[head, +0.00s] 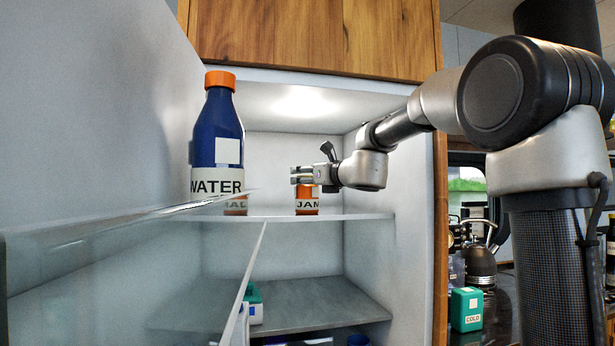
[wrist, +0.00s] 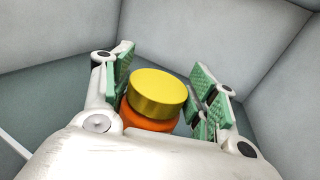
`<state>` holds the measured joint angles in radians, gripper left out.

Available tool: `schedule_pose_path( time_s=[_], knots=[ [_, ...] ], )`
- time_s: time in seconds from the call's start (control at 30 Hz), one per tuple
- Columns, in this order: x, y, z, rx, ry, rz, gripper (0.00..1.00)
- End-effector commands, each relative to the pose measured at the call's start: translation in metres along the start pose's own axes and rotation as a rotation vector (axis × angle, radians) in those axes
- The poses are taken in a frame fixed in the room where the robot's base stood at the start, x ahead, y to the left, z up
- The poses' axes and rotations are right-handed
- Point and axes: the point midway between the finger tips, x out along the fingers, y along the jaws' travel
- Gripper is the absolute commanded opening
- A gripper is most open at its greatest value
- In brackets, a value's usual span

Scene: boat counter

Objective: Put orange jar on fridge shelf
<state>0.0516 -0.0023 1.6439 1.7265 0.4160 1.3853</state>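The orange jar (head: 307,207), with a white label reading JAM, is upright at the upper fridge shelf (head: 365,217), its base level with the shelf's front edge. My gripper (head: 303,177) reaches in from the right at the jar's top. In the wrist view the jar's yellow lid (wrist: 157,92) and orange body (wrist: 145,122) show between the green finger pads. My gripper (wrist: 163,75) is open around the jar, with a gap visible on the right side. Contact on the left side is hard to tell.
A blue water bottle (head: 218,135) with an orange cap stands at the left, by the clear door shelf (head: 120,228). An orange labelled patch shows below it. A lower shelf (head: 320,305) holds a green-and-white item (head: 254,303). The fridge's right wall (head: 408,180) is close to my arm.

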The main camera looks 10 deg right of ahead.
Motion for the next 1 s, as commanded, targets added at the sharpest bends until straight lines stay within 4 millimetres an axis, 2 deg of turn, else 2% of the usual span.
schedule_pose_path(
  time_s=[0.43,0.57,0.8,1.0],
  knots=[
    [-0.003,0.0,0.004,-0.001,-0.002,-0.001,0.72],
    [-0.024,-0.001,0.004,-0.001,-0.002,-0.003,0.72],
    [-0.079,-0.001,0.004,-0.001,-0.002,-0.004,0.72],
    [-0.111,0.0,0.004,-0.001,-0.002,-0.002,0.72]
  ],
)
